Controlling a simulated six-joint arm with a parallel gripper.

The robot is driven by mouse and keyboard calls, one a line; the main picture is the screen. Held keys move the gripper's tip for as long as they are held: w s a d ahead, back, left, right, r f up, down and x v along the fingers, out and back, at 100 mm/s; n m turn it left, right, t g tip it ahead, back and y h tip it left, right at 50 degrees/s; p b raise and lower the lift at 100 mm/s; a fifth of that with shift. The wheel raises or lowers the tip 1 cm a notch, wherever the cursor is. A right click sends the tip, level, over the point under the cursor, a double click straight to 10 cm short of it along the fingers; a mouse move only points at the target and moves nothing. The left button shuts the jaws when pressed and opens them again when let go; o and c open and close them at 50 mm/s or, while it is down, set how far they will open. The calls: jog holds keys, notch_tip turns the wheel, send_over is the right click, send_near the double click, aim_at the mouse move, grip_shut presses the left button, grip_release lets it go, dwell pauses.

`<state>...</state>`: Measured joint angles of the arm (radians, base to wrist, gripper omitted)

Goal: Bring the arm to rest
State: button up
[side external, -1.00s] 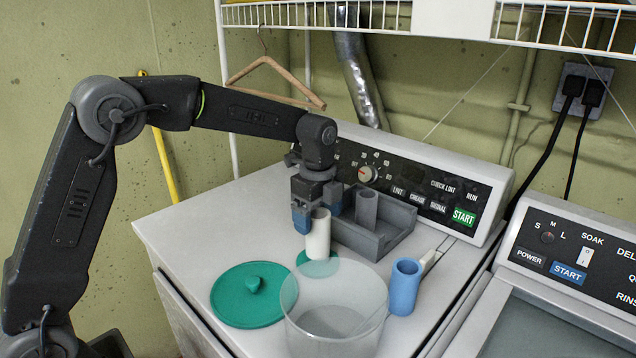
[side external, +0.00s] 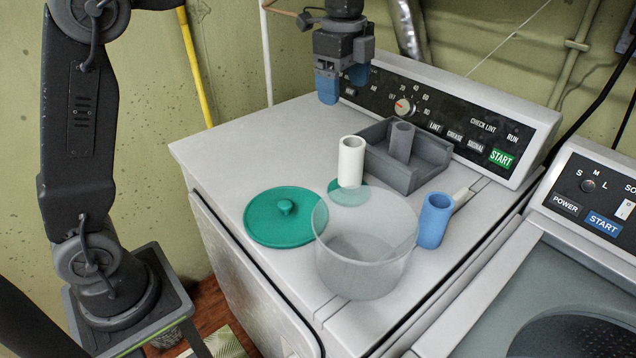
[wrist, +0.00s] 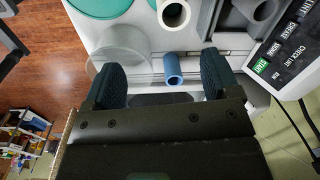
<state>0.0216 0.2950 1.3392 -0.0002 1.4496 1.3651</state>
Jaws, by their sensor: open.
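My gripper (side external: 342,84) is open and empty, raised above the back left of the white machine top (side external: 235,150). It also shows in the wrist view (wrist: 160,84), its two blue fingertips apart. A white tube (side external: 351,162) stands upright below and to the right of it, apart from it, on or just in front of a small green disc. A grey tube (side external: 401,141) stands in a grey tray (side external: 432,158). A blue tube (side external: 433,221) stands at the right, in front of a light-coloured handle-like piece. A clear round container (side external: 365,275) stands at the front, beside a green lid (side external: 281,231).
The control panel (side external: 455,125) rises along the back of the machine. A second machine (side external: 590,210) stands at the right. A yellow pole (side external: 195,68) leans at the wall. The machine top's left part is clear.

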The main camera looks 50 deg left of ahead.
jog(key=s+r+n+t, duration=0.1)
jog(key=s+n+t, duration=0.2)
jog(key=s+n, duration=0.75)
jog(key=s+f+n+t, duration=0.2)
jog(key=s+f+n, duration=0.3)
jog(key=s, duration=0.9)
notch_tip(320, 180, down, 2)
jog(key=shift+a+f, duration=0.1)
jog(key=shift+a, duration=0.35)
